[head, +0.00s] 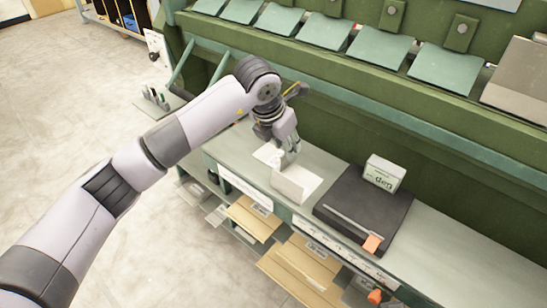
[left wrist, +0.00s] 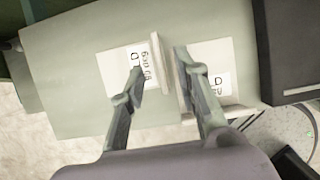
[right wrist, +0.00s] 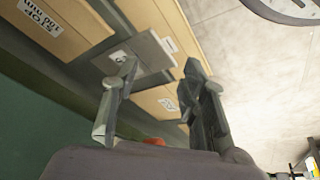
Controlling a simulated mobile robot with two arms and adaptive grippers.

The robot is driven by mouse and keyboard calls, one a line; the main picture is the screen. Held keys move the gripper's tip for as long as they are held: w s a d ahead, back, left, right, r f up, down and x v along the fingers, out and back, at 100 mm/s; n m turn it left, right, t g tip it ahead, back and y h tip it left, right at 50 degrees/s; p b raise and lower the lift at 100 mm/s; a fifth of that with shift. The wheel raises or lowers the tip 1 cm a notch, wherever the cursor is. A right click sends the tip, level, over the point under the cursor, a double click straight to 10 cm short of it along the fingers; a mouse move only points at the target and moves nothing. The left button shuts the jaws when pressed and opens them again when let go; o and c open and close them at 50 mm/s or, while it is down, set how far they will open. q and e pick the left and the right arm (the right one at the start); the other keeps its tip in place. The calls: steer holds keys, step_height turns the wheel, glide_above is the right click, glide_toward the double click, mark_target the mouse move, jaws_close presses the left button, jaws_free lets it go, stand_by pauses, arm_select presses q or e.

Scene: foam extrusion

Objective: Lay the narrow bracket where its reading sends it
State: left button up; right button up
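My left gripper (head: 289,158) is low over the bench, beside a pale angled bracket (head: 297,184) with an upright flange. In the left wrist view the fingers (left wrist: 160,66) are apart. An upright pale flange (left wrist: 159,64) stands between them, with a visible gap at the left finger. Another pale plate (left wrist: 217,62), labelled with a "D", lies to the right, partly behind the right finger. I cannot tell which is narrow. My right gripper (right wrist: 160,72) is open and empty, and out of the head view.
A dark flat device (head: 345,205) with an orange-tipped bar lies right of the bracket, carrying a white box (head: 385,173) marked "deg". Labelled wooden trays (head: 254,218) sit below the bench front. Green machine panels (head: 382,48) rise behind. The bench at right is clear.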

mark_target(274, 156)
arm_select(q)
steer(key=x, duration=0.3)
steer(key=shift+w+d+f, duration=0.15)
steer(key=shift+f, duration=0.05)
arm_select(e)
steer(key=w, duration=0.1)
steer(key=w+t, duration=0.1)
steer(key=w+a+r+t, duration=0.1)
steer(key=w, duration=0.1)
steer(key=shift+a, duration=0.1)
arm_select(q)
steer(key=shift+c, duration=0.5)
jaws_close()
